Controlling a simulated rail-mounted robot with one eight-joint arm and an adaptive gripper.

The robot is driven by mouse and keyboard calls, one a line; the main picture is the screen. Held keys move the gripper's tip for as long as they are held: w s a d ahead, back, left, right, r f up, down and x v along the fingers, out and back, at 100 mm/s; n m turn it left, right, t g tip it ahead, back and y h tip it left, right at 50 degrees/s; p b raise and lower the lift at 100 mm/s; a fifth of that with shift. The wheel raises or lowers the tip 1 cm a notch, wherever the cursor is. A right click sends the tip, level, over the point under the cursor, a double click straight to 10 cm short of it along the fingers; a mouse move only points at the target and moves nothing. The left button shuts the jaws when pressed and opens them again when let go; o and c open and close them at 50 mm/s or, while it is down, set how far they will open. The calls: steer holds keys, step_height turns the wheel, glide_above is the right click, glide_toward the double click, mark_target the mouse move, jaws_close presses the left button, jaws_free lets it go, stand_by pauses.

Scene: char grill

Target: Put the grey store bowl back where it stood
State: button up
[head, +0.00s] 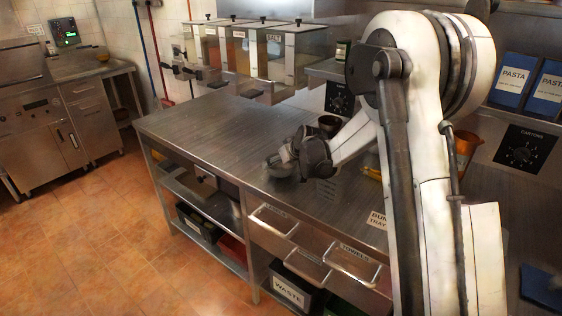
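A grey bowl (276,168) shows on or just above the steel worktop (205,128), near its front edge. It is small in the head view and partly covered by my gripper (287,158). The dark gripper reaches down to the bowl from the right, and its fingers overlap the bowl's right side. I cannot tell whether the fingers are closed on the rim or only beside it, nor whether the bowl touches the worktop.
A dark cup (328,124) stands behind my gripper. Clear dispensers (290,52) hang over the back of the worktop. An orange container (466,142) stands right of my arm. The worktop's left part is clear.

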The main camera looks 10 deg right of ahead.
steer(key=o, duration=1.3)
steer(key=shift+f, duration=0.1)
steer(key=shift+r, duration=0.2)
steer(key=s+r, duration=1.4)
steer(key=s, duration=0.4)
steer(key=s+m+h, duration=0.1)
steer(key=s, duration=0.9)
steer(key=s+m+g, duration=0.1)
steer(key=s, duration=0.9)
steer(key=s+m+h, duration=0.1)
steer(key=s, duration=0.9)
steer(key=shift+f+g+h, duration=0.15)
steer(key=shift+g+h, duration=0.15)
